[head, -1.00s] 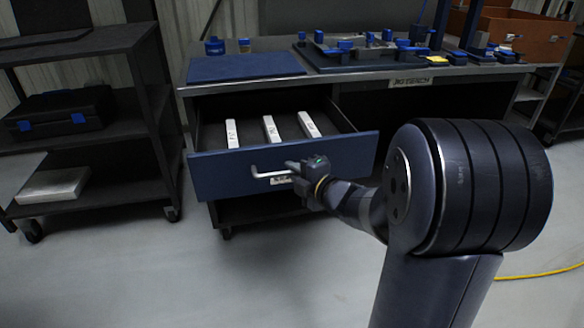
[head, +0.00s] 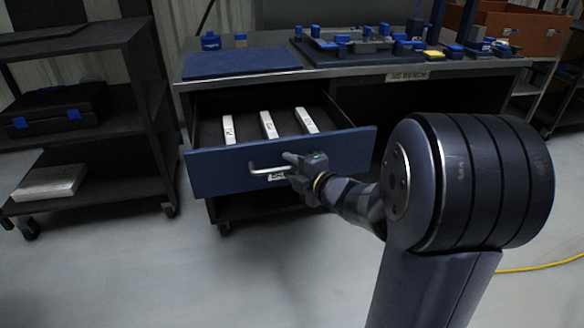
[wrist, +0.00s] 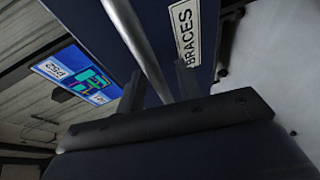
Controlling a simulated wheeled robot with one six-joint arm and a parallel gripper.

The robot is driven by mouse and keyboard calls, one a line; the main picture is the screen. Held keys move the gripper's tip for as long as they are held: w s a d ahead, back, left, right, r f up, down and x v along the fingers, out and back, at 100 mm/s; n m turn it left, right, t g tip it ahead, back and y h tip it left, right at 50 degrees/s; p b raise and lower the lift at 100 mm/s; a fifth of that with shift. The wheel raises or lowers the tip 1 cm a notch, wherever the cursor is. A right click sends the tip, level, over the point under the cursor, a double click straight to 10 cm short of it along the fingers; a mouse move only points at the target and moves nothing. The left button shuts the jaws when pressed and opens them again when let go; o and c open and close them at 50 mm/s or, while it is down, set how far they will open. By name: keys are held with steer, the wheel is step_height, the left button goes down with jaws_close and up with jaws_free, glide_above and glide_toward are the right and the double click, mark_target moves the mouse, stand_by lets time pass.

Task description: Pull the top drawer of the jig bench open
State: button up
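The jig bench (head: 440,70) stands ahead, and its blue-fronted top drawer (head: 225,178) is pulled well out. A pale bar handle (head: 268,169) crosses the drawer front; it also shows in the wrist view (wrist: 135,35). A label reading "BRACES" (wrist: 186,35) is on the front beside it. My gripper (head: 287,164) is at the right end of the handle. In the wrist view its two fingers (wrist: 160,88) stand apart on either side of the bar, with small gaps showing. Its fingers look open around the handle, not clamped.
Several white bars (head: 268,125) lie in the drawer. A blue mat (head: 240,63) and fixtures cover the bench top. A dark shelf cart (head: 130,120) stands at left with a black case (head: 60,110). The floor before the drawer is clear; a yellow cable (head: 540,265) lies at right.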

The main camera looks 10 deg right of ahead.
steer(key=p+v, duration=0.3)
steer(key=v, duration=0.7)
steer(key=shift+s, duration=0.4)
steer(key=shift+d, duration=0.15)
steer(key=b+x, duration=0.3)
steer(key=x, duration=0.7)
steer(key=shift+w, duration=0.1)
steer(key=shift+w+a, duration=0.2)
steer(key=shift+w, duration=0.5)
steer(key=shift+s, duration=0.1)
